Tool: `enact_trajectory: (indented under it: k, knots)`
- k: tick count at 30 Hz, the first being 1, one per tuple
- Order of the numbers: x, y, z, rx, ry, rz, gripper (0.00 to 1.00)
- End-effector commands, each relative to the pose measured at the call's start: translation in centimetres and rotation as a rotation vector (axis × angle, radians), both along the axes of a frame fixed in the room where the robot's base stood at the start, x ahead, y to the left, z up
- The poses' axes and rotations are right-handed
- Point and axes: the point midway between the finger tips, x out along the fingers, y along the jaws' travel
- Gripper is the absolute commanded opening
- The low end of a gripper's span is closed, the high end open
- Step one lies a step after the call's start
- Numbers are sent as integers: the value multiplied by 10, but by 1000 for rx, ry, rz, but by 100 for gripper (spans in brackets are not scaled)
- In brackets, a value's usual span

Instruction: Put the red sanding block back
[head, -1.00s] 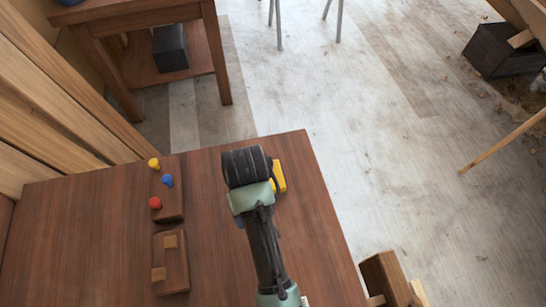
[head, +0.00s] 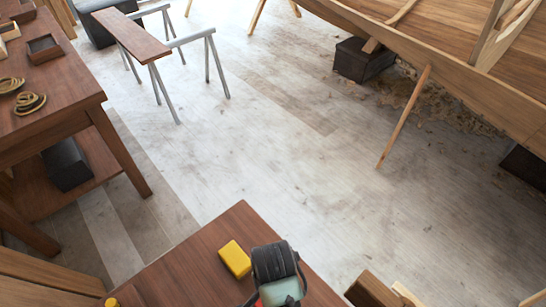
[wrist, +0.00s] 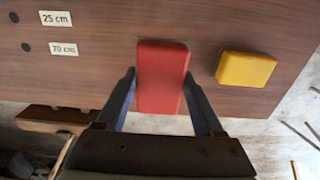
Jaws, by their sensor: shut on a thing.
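The red sanding block (wrist: 162,72) is upright in the wrist view, between the two fingers of my gripper (wrist: 160,88), which is shut on it. In the head view my gripper (head: 276,268) is at the bottom edge, and only a red sliver (head: 258,303) shows beside it. A yellow block (wrist: 246,69) lies to the right of the red block on the brown tabletop, apart from it. In the head view the yellow block (head: 235,259) is left of my gripper. I cannot tell how far the red block is above the table.
White labels reading 25 cm (wrist: 55,18) and 70 cm (wrist: 63,49) are on the brown surface beside dark holes. Another workbench (head: 60,100) stands at left, trestles with a plank (head: 135,38) behind, the hull (head: 440,60) with a slanted prop (head: 405,115) at right. Floor between is open.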

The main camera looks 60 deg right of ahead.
Motion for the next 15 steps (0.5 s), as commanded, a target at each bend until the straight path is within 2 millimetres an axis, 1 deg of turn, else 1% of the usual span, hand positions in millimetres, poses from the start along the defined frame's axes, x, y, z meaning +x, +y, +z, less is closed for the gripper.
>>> enact_trajectory:
  k: [1,3,7,12,15]
  knots:
    - [-1,1,-8,3,3,0,9]
    - [-1,0,-17,1,2,0,9]
    - [0,0,-27,0,1,1,9]
    - [-1,0,-52,1,2,2,9]
    - [0,0,-61,0,0,3,9]
